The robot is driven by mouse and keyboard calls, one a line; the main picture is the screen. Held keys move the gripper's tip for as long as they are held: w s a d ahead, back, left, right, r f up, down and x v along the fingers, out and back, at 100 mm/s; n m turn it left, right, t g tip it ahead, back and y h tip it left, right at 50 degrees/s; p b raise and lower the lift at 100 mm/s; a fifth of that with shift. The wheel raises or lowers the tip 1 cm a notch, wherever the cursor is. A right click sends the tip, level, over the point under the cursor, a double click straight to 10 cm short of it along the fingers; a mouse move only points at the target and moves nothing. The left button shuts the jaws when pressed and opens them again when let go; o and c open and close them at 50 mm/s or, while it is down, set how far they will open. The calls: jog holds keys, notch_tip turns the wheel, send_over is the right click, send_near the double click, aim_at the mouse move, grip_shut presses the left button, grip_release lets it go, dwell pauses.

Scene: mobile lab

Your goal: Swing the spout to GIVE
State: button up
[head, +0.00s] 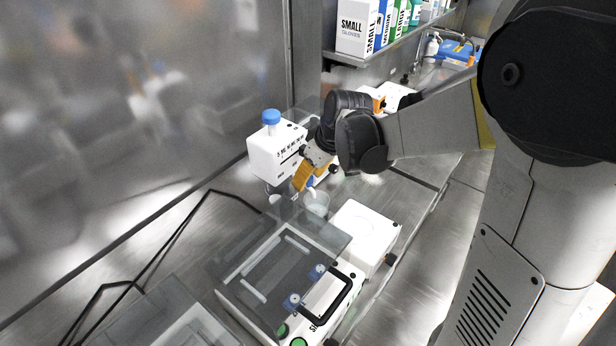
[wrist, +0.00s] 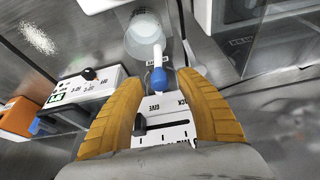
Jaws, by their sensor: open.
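The spout (wrist: 157,77) has a blue part and a white tube pointing toward a clear cup (wrist: 146,38). My gripper (wrist: 160,88) is open, its orange fingers on either side of the spout's near end. Whether they touch it I cannot tell. In the head view my gripper (head: 303,178) partly hides the dispenser's front.
A white square plate device (head: 361,232) stands right of the cup, and a clear-lidded unit (head: 268,262) stands in front. In the wrist view, a white box with a black knob (wrist: 90,74) lies left. Glove boxes (head: 375,25) fill a shelf behind.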

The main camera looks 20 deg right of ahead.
grip_shut()
jog(key=shift+w+d+n+g+y+p, duration=0.2)
jog(key=shift+d+n+y, duration=0.15)
jog(key=shift+n, duration=0.45)
jog(key=shift+w+d+n+g+y+p, duration=0.15)
jog(key=shift+d+n+g+y, duration=0.2)
jog(key=shift+n, duration=0.45)
grip_release()
jog(key=v, duration=1.2)
